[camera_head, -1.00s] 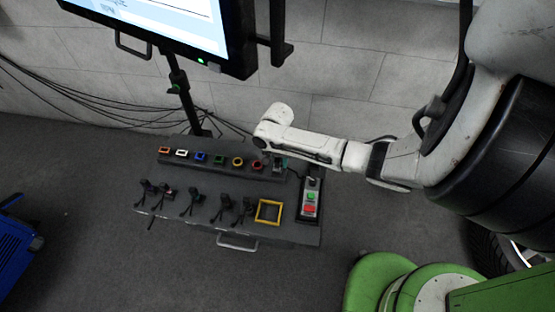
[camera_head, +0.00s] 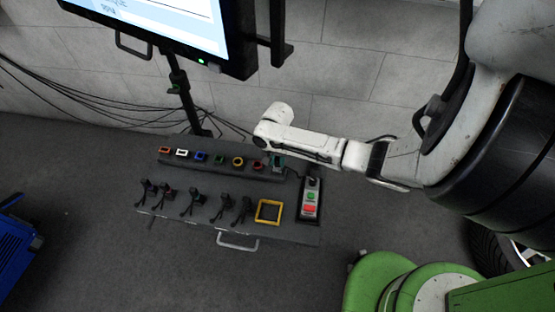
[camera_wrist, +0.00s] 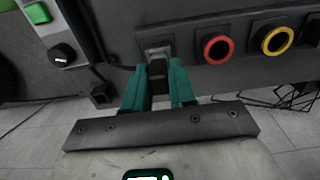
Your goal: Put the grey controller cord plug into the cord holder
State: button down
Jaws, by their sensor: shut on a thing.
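My gripper (camera_wrist: 158,88) has teal fingers shut on a small grey plug (camera_wrist: 157,54), at the right end of the row of sockets on the panel. The plug sits at a dark square mount there; I cannot tell whether it is inside it or just in front. A black cord (camera_wrist: 118,67) runs from near the controller towards the plug. A small black square box (camera_wrist: 103,94) beside the controller may be the cord holder. In the head view my gripper (camera_head: 278,161) is small, below my white wrist.
The sloped dark panel (camera_head: 180,215) bears a row of coloured sockets, several black plugs with cords, and a yellow square frame (camera_head: 268,211). A monitor (camera_head: 150,20) on a stand rises behind it. Cables lie at the left, and a blue case (camera_head: 14,255) stands at far left.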

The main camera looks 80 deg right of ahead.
jog(key=shift+r+p, duration=1.85)
jog(key=shift+r, duration=0.15)
